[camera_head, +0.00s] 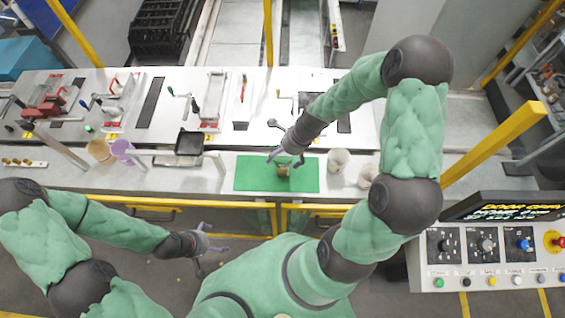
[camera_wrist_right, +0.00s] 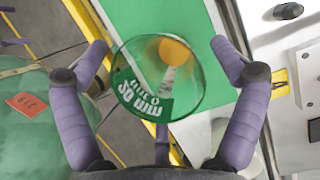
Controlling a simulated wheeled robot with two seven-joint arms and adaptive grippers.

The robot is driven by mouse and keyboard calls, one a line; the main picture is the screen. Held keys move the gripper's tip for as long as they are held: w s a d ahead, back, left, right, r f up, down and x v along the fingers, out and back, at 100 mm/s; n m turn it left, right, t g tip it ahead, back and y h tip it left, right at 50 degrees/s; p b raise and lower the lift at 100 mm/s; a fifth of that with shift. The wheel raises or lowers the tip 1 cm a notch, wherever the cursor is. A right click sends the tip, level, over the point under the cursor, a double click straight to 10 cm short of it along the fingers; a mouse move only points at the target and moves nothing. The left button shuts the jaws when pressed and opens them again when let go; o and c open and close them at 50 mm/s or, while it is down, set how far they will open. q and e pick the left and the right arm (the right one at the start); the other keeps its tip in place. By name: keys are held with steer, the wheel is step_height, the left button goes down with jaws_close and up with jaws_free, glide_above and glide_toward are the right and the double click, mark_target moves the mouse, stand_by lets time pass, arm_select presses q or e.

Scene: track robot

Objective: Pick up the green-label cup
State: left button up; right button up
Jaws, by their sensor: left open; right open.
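The green-label cup (camera_wrist_right: 158,80) is clear, with a green band bearing white lettering and something orange visible inside. It stands on a green mat (camera_head: 245,175) on the bench; in the head view the cup (camera_head: 283,171) is partly covered by my right gripper. My right gripper (camera_head: 286,158) is just over the cup. In the wrist view its two purple fingers (camera_wrist_right: 160,52) are spread on either side of the cup, with gaps visible. My left gripper (camera_head: 203,248) is open and empty, in front of the bench and away from the cup.
Whitish cups (camera_head: 338,160) stand right of the mat. A tan cup (camera_head: 100,151), a purple cup (camera_head: 122,151) and a black tray (camera_head: 189,146) are to the left. Fixtures line the back bench. A control panel (camera_head: 490,262) is at the right. A yellow rail (camera_head: 150,201) edges the bench front.

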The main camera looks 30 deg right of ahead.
steer(key=shift+w+a+f, duration=0.15)
steer(key=shift+f, duration=0.2)
steer(key=shift+r, duration=0.1)
steer(key=shift+c, duration=0.6)
steer(key=c, duration=1.4)
steer(key=shift+r, duration=0.1)
